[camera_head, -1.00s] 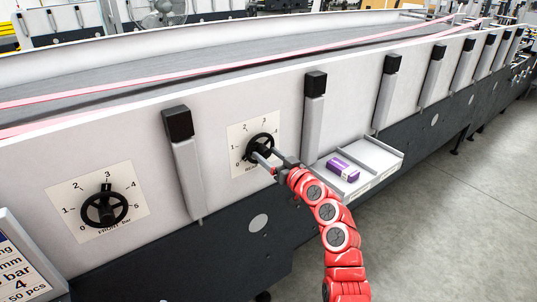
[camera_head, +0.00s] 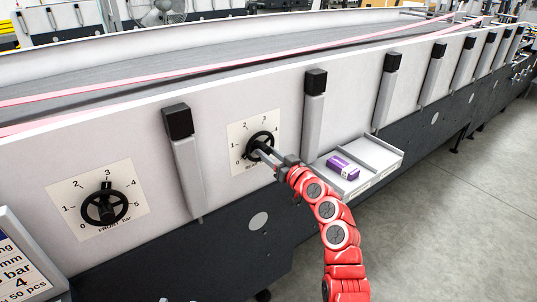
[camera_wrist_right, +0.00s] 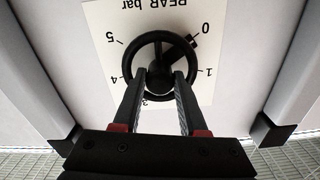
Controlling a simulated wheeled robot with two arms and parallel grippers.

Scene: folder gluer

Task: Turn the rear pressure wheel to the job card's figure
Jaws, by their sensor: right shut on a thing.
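The rear pressure wheel (camera_head: 258,143) is a black handwheel on a white dial plate (camera_head: 237,133) marked REAR bar. It also shows upside down in the right wrist view (camera_wrist_right: 163,38), where its pointer block (camera_wrist_right: 192,42) lies between 0 and 1, nearer 0. My right gripper (camera_head: 262,151) is shut on the wheel near its hub; its fingertips (camera_wrist_right: 165,75) hide the lower middle. The job card (camera_head: 22,262) at the lower left is cut off, but "bar" and a large "4" are readable. My left gripper is not in view.
The front wheel (camera_head: 104,207) points at about 3. Grey posts with black caps (camera_head: 177,121) stand either side of the rear dial. The floor at right is clear.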

